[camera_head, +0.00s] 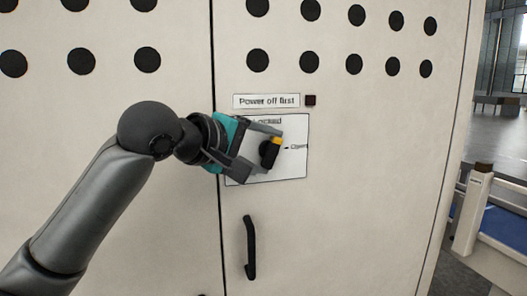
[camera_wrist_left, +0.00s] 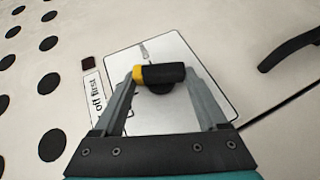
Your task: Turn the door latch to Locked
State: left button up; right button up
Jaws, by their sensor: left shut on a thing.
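The door latch (camera_head: 269,154) is a black knob with a yellow tip, mounted on a white label plate (camera_head: 292,165). Its yellow tip points up and slightly right, between the partly hidden "Locked" word at the top and the "Open" mark at the right. My left gripper (camera_head: 265,151) reaches in from the left and is shut on the latch. In the left wrist view the latch (camera_wrist_left: 165,74) lies across between the two fingers, with the yellow end at the left finger. My right gripper is not in view.
A "Power off first" sign (camera_head: 266,101) with a small dark square (camera_head: 311,100) sits above the plate. A black door handle (camera_head: 250,248) stands out below. Round black holes line the upper panels. Beyond the cabinet's right edge is a white post with a blue surface (camera_head: 506,228).

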aim_at(273, 165)
pick_arm(q)
jog(key=shift+f+t+h+b, duration=0.25)
jog(key=shift+h+b, duration=0.35)
jog(key=shift+b, duration=0.3)
jog(key=shift+f+n+t+h+b, duration=0.1)
jog(key=shift+n+t+h+b, duration=0.85)
jog(key=shift+b, duration=0.9)
jog(key=o, duration=1.3)
jog(key=shift+s, duration=0.1)
jog(key=shift+s+d+p, duration=0.3)
jog(key=shift+s+p, duration=0.15)
jog(key=shift+s, duration=0.5)
jog(key=shift+s+d+p, duration=0.25)
jog(key=shift+s+p, duration=0.2)
jog(key=shift+s, duration=0.45)
jog(key=shift+s+d+p, duration=0.3)
jog(key=shift+s+p, duration=0.15)
jog(key=shift+s, duration=0.5)
